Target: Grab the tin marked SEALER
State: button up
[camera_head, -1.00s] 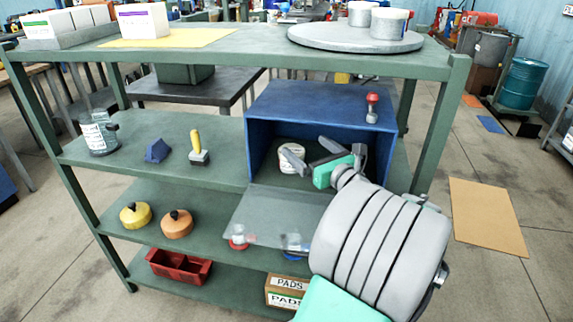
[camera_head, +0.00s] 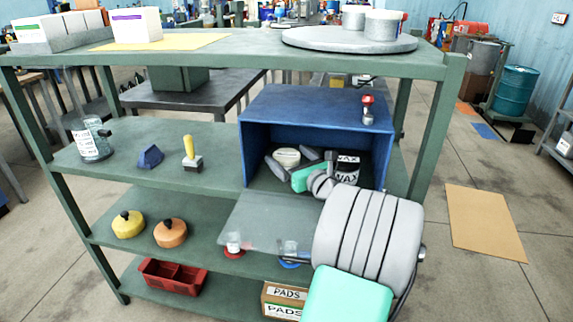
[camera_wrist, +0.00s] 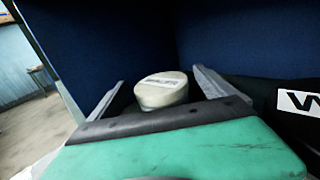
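A pale cream tin (camera_head: 287,155) stands inside the blue open-fronted box (camera_head: 317,103) on the shelf. In the wrist view the tin (camera_wrist: 161,91) carries a label strip whose lettering is too blurred to read. A dark tin marked WAX (camera_head: 346,168) stands to its right; its label edge (camera_wrist: 298,100) shows in the wrist view. My gripper (camera_head: 286,160) is inside the box and open. In the wrist view its fingers (camera_wrist: 158,80) lie on either side of the cream tin, with visible gaps. The tin's lower part is hidden behind my gripper's body.
The box's side walls and roof surround my gripper closely. A clear flap (camera_head: 268,222) extends at its front. A red-topped object (camera_head: 368,108) stands on the roof.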

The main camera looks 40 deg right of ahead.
jog(key=c, duration=1.6)
jog(key=shift+c, duration=0.5)
jog(key=shift+r, duration=0.1)
